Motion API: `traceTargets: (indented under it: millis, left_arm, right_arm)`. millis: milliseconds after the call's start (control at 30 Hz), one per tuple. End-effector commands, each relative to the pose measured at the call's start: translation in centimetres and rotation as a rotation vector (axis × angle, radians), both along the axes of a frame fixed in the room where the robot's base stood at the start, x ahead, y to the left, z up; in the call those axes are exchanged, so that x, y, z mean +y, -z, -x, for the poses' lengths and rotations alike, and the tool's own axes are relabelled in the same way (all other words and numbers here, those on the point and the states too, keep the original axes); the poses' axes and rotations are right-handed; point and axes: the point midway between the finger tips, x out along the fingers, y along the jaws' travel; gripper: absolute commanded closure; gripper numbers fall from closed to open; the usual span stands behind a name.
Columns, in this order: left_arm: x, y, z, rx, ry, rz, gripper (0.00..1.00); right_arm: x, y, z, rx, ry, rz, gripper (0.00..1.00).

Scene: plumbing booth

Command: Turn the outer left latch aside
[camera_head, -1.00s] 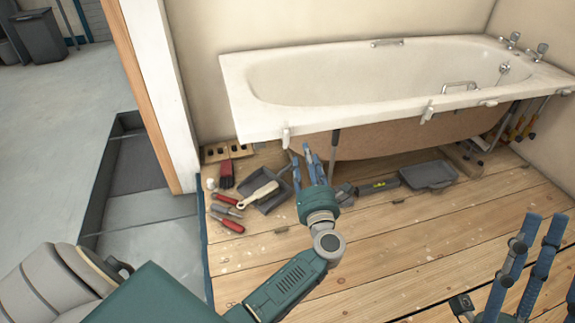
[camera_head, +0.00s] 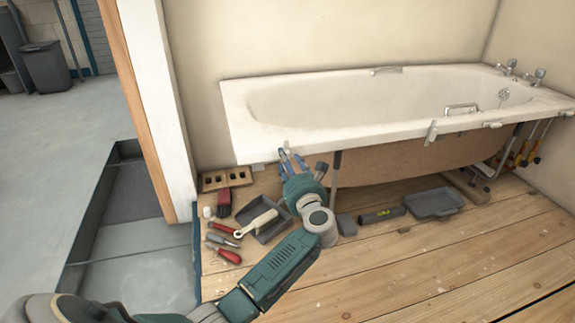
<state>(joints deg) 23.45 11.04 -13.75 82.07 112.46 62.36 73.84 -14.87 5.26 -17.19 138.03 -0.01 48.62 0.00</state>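The white bathtub (camera_head: 350,125) has small pale latches along its front rim. The outer left latch (camera_head: 285,147) is by the left end of that rim, mostly hidden behind my fingers. Another latch (camera_head: 431,132) hangs down farther right, and one more (camera_head: 492,125) lies along the rim. My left gripper (camera_head: 293,160) is just below the rim at the outer left latch, with its blue fingers pointing up. I cannot tell whether the fingers touch the latch or how far they are closed. My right gripper is out of view.
A dustpan (camera_head: 262,222) with a brush, red-handled tools (camera_head: 224,240) and a perforated block (camera_head: 226,178) lie at the left. A level (camera_head: 382,215) and a grey tray (camera_head: 434,203) lie to the right of my arm. The front floorboards (camera_head: 430,270) are clear.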

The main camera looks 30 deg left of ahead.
Motion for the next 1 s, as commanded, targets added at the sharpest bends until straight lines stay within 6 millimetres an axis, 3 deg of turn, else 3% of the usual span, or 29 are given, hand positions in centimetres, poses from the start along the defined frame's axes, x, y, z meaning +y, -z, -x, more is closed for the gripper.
traceTargets:
  millis: [367,567,1000]
  left_arm:
    - [0.49,-0.03,-0.42,0.000,0.000,0.000,0.60]
    - [0.48,-0.02,-0.41,0.001,0.000,-0.001,1.00]
    - [0.38,-0.24,-0.42,0.054,0.000,-0.041,1.00]
  right_arm:
    - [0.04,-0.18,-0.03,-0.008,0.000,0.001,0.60]
    - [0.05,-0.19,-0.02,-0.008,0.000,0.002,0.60]
    - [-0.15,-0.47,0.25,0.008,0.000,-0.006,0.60]
